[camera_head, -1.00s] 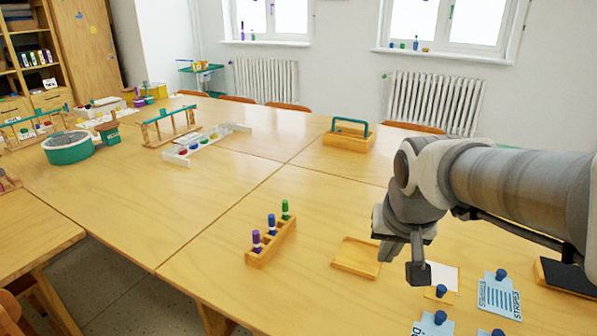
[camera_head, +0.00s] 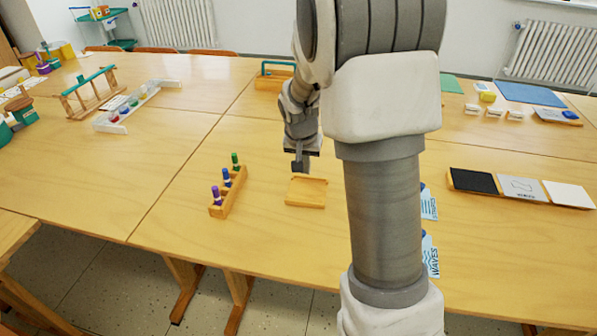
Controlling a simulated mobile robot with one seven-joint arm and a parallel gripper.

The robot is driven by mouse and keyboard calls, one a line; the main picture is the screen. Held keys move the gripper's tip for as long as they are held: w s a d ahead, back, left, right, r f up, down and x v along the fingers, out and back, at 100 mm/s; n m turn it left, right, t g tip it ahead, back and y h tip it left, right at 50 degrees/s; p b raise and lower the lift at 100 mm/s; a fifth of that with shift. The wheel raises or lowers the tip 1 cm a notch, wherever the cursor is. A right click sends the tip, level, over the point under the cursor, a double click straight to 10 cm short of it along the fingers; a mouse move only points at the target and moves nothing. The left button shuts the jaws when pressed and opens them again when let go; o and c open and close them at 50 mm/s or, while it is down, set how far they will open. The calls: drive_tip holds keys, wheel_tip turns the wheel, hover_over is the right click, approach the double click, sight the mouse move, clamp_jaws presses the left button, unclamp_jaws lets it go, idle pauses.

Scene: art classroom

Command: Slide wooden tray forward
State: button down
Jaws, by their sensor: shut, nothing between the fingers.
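A small, shallow, empty wooden tray (camera_head: 306,194) lies flat on the table, just right of the marker rack. My gripper (camera_head: 300,168) is shut and points down at the tray's far edge, left of its middle. It holds nothing. I cannot tell whether the fingertips touch the tray's far rim or hang just behind or above it. My arm covers the table right of the tray.
A wooden rack (camera_head: 229,196) with purple, blue and green markers stands left of the tray. Blue-knobbed pattern cards (camera_head: 430,255) lie to the right, partly behind my arm. The table between tray and near edge is clear.

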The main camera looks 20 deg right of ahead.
sight(307, 188)
drive_tip(key=b+x, duration=0.2)
drive_tip(key=x, duration=0.7)
drive_tip(key=shift+s+f, duration=0.1)
drive_tip(key=shift+f, duration=0.1)
drive_tip(key=shift+s+a+r+b, duration=0.15)
drive_tip(key=shift+s+a, duration=0.25)
drive_tip(key=shift+s, duration=0.1)
drive_tip(key=shift+s+a+r+b, duration=0.15)
drive_tip(key=shift+s+a, duration=0.25)
drive_tip(key=shift+s, duration=0.15)
drive_tip(key=shift+s+a, duration=0.4)
drive_tip(key=shift+s, duration=0.25)
